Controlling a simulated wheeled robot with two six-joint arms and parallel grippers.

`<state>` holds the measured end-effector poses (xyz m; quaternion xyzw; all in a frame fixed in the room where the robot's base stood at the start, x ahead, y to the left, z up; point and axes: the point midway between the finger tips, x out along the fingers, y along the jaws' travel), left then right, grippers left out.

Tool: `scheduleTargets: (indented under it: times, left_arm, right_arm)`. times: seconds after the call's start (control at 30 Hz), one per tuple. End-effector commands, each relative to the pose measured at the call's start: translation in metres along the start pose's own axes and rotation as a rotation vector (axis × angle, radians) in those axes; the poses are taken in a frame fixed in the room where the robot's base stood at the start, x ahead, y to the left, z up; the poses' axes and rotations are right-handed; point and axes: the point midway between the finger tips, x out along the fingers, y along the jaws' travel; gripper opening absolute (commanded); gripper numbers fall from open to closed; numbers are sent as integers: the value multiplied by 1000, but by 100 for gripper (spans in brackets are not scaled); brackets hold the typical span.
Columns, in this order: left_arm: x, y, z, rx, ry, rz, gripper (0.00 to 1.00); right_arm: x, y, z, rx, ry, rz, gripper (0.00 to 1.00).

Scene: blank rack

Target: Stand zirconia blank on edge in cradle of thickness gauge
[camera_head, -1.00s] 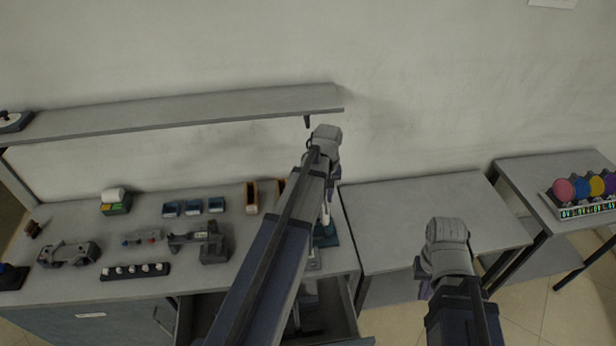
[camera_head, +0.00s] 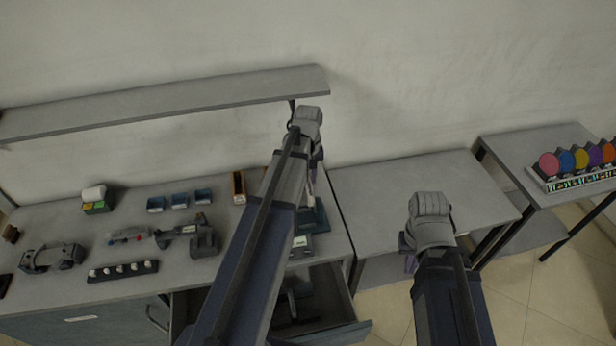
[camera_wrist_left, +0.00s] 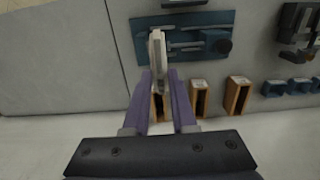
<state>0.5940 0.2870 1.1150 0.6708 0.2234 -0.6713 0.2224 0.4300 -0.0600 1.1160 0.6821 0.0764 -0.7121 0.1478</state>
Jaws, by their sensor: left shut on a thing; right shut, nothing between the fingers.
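My left gripper (camera_wrist_left: 160,85) is shut on a pale blank (camera_wrist_left: 157,50), a thin disc seen nearly edge-on and standing upright between the purple fingers.
An open drawer (camera_head: 345,325) juts out below the bench. A wall shelf (camera_head: 180,98) runs above it. Small blue bins (camera_head: 180,200) and tools stand on the bench. The middle table (camera_head: 400,195) is bare. A rack (camera_head: 575,180) of several coloured discs stands at far right.

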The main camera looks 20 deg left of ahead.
Motion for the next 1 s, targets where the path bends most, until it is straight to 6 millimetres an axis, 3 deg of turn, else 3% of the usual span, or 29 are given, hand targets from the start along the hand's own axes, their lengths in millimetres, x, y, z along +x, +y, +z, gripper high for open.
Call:
scheduleTargets:
  times: [1.0]
  left_arm:
    - [87,0,0,0,0,0,0]
  right_arm:
    - [86,-8,-5,-14,1,3,0]
